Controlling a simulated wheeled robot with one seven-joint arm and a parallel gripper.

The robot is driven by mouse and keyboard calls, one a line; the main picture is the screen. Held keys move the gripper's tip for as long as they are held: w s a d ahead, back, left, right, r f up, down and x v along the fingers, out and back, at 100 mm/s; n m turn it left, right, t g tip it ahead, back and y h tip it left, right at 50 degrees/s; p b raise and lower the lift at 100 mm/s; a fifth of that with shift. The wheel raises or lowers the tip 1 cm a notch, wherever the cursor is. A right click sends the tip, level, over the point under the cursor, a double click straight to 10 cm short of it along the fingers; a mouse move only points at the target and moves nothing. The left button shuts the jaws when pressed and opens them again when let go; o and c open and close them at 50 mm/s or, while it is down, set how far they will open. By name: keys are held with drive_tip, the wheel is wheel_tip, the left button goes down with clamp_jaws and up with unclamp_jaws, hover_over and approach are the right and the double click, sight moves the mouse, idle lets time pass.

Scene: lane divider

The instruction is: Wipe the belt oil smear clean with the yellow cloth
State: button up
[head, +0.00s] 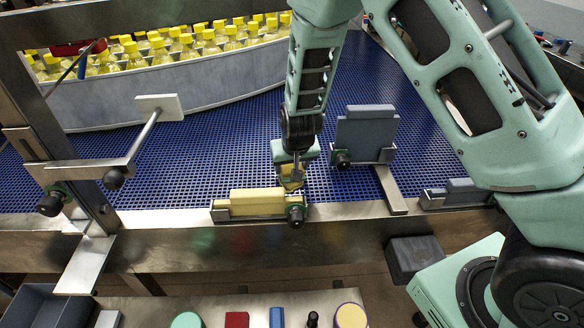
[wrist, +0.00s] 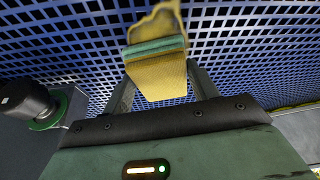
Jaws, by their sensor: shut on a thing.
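My gripper (head: 291,172) points down just above the blue mesh belt (head: 215,165), near its front edge. It is shut on the yellow cloth (head: 291,184). In the wrist view the cloth (wrist: 160,78) hangs between the fingers (wrist: 157,85), with a teal band across it. A ragged brownish-yellow patch (wrist: 158,20) shows beyond the band; I cannot tell whether it is the oil smear or more of the cloth. No smear can be made out clearly in the head view, where my gripper and arm cover part of the belt.
A yellow block (head: 257,202) sits in a metal bracket on the front rail, close to my gripper. A grey upright plate (head: 366,133) stands to the right. Yellow-capped bottles (head: 150,48) fill the back behind a curved guide (head: 180,93). Open belt lies to the left.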

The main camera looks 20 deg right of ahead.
sight(291, 184)
drive_tip(key=shift+w+d+f, duration=0.1)
drive_tip(key=shift+w+d, duration=0.2)
drive_tip(key=shift+w, duration=0.6)
drive_tip(key=shift+w+d+f, duration=0.1)
drive_tip(key=shift+w+d, duration=0.2)
drive_tip(key=shift+w, duration=0.55)
drive_tip(key=shift+f, duration=0.15)
drive_tip(key=shift+s+a+f, duration=0.1)
drive_tip(key=shift+s+a, duration=0.1)
drive_tip(key=shift+s, duration=0.5)
drive_tip(key=shift+s+a+r, duration=0.1)
drive_tip(key=shift+s+a, duration=0.15)
drive_tip(key=shift+s, duration=0.4)
drive_tip(key=shift+s+a+f, duration=0.1)
drive_tip(key=shift+s+a, duration=0.1)
drive_tip(key=shift+s, duration=0.5)
drive_tip(key=shift+s+a, duration=0.3)
drive_tip(key=shift+s, duration=0.55)
drive_tip(key=shift+s+a, duration=0.3)
drive_tip(key=shift+s, duration=0.55)
drive_tip(key=shift+s, duration=0.1)
